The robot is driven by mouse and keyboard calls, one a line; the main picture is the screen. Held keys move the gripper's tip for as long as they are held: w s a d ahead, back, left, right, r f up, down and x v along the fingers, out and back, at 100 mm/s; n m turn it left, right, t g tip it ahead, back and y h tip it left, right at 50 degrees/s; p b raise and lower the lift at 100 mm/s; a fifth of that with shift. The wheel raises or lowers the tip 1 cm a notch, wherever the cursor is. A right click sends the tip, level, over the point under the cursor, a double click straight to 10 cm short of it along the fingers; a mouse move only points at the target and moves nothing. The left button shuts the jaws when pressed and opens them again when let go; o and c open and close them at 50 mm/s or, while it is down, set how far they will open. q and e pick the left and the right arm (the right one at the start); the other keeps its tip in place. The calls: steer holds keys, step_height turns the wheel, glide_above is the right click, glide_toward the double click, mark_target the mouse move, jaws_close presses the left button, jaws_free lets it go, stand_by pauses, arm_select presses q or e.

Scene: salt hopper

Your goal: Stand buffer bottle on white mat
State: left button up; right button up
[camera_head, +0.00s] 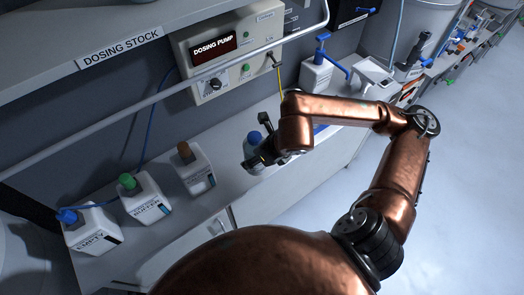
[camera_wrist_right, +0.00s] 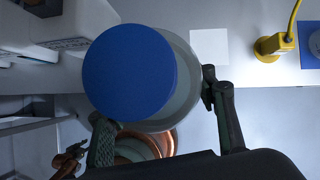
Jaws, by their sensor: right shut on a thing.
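My right gripper (camera_head: 258,155) is shut on a round, pale bottle (camera_head: 253,147) with a blue cap, at the counter right of the brown-capped bottle. The wrist view shows the blue cap (camera_wrist_right: 130,72) from above, with the fingers (camera_wrist_right: 158,118) around the pale body. Its label is hidden, and I cannot tell whether its base touches the counter. The white mat (camera_wrist_right: 209,46) is a small square just right of the bottle in the wrist view; I cannot make it out in the head view. A green-capped bottle (camera_head: 144,198) has a label that appears to read BUFFER. My left gripper is not in view.
A blue-capped EMPTY bottle (camera_head: 89,228) and a brown-capped bottle (camera_head: 194,168) stand on the counter at left. A yellow fitting (camera_wrist_right: 275,45) and a blue mat (camera_wrist_right: 312,62) lie right of the white mat. The dosing pump (camera_head: 232,52) and a rail are above.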

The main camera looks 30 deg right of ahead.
steer(key=w+d+f+p, duration=0.1)
steer(key=w+d+f, duration=0.2)
steer(key=f, duration=0.1)
steer(key=w+d+f+p, duration=0.1)
steer(key=w+d+f, duration=0.2)
steer(key=w+f, duration=0.1)
steer(key=w+d+f+p, duration=0.1)
steer(key=w+d+f, duration=0.1)
steer(key=w+f, duration=0.1)
steer(key=shift+w+d+f, duration=0.15)
steer(key=shift+d+f, duration=0.05)
steer(key=shift+f, duration=0.25)
steer(key=shift+w+d+f, duration=0.15)
steer(key=shift+d+f, duration=0.05)
steer(key=shift+f, duration=0.2)
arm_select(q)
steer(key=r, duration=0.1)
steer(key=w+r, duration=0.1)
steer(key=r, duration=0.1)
arm_select(e)
steer(key=shift+f, duration=0.2)
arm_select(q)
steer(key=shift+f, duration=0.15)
arm_select(e)
steer(key=o, duration=1.7)
steer(key=shift+s, duration=0.1)
steer(key=shift+c, duration=0.2)
